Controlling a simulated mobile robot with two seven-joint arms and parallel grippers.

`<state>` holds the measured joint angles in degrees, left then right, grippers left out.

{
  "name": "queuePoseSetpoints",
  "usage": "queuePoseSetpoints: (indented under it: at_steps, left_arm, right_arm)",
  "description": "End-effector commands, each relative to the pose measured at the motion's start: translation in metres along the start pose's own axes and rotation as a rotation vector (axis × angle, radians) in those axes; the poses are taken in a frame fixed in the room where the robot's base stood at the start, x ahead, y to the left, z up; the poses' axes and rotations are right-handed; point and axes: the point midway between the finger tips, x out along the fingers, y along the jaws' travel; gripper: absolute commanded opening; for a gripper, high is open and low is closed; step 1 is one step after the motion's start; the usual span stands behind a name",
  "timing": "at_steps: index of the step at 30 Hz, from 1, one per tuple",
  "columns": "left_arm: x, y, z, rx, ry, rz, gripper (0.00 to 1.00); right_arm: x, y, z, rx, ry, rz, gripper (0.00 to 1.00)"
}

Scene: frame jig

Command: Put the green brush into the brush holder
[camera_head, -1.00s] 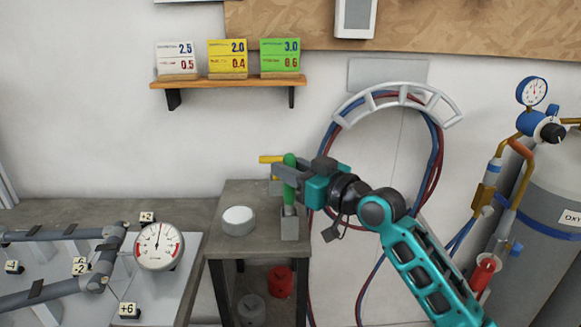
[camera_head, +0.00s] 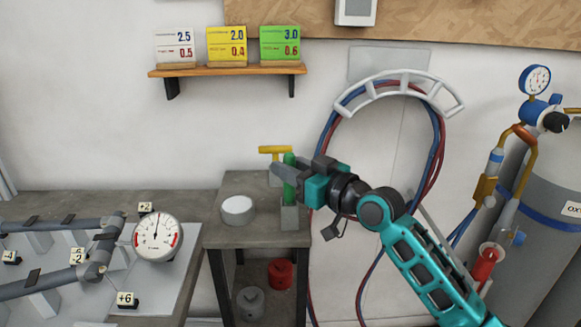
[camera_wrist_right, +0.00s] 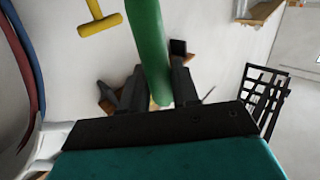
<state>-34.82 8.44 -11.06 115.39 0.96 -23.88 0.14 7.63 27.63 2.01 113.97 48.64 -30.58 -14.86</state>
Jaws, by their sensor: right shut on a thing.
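The green brush (camera_head: 289,180) stands upright at the brush holder (camera_head: 291,217), a small grey block at the right of the small table. The brush's lower end meets the holder's top and its tip is hidden, seemingly inside. My right gripper (camera_head: 286,174) is shut on the green handle, reaching in from the right. In the right wrist view the green handle (camera_wrist_right: 150,50) lies between the gripper's fingers (camera_wrist_right: 155,90). My left gripper is not in view.
A yellow T-shaped handle (camera_head: 276,150) stands just behind the brush. A round white-topped tin (camera_head: 237,210) sits left of the holder on the small table (camera_head: 255,185). A pressure gauge (camera_head: 157,237) and grey pipes are further left. Hoses (camera_head: 437,150) hang on the wall behind my arm.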

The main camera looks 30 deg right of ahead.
Motion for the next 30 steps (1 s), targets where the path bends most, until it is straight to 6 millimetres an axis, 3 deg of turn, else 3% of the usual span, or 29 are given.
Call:
queuePoseSetpoints:
  at_steps: [30]
  left_arm:
    - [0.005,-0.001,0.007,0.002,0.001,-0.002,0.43]
  right_arm:
    - [0.0,0.0,0.012,0.0,0.0,0.0,0.0]
